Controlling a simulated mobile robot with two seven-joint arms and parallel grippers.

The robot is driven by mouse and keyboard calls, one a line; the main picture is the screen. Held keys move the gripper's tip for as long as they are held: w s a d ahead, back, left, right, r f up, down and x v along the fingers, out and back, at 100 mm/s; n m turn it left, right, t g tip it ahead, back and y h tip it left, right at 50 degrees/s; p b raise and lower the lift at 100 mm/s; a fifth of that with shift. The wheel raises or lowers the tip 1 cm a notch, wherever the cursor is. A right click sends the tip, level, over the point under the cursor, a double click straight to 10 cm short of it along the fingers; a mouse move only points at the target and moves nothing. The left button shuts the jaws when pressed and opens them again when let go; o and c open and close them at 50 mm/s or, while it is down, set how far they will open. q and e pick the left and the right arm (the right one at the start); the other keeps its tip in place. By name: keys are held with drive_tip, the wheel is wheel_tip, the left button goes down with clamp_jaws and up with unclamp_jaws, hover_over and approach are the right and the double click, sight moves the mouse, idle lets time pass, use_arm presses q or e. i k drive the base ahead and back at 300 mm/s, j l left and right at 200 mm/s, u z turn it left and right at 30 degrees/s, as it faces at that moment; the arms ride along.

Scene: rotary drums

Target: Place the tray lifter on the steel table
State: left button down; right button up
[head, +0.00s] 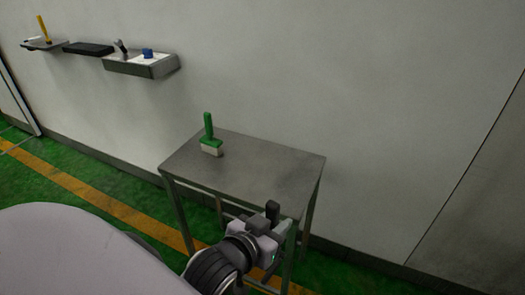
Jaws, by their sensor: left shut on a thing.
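The steel table (245,160) stands against the wall, with a bare grey top across its middle and right. My left gripper (279,222) is at the table's front right corner, in front of the edge as seen here. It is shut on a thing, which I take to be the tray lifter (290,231). Only a small pale grey-green part of it shows beside the fingers; the rest is hidden by the gripper. I cannot tell whether it touches the table. My right gripper is out of view.
A green-handled brush (210,138) stands on the table's back left part. On the wall at upper left are a steel shelf (145,69) with a blue item (147,53), a black tray-like piece (88,48), and a smaller shelf with a yellow-handled tool (44,30).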

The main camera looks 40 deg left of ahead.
sight(273, 172)
drive_tip(key=i+l, duration=0.1)
drive_tip(key=i, duration=0.9)
drive_tip(key=i+u, duration=0.1)
drive_tip(key=u, duration=0.4)
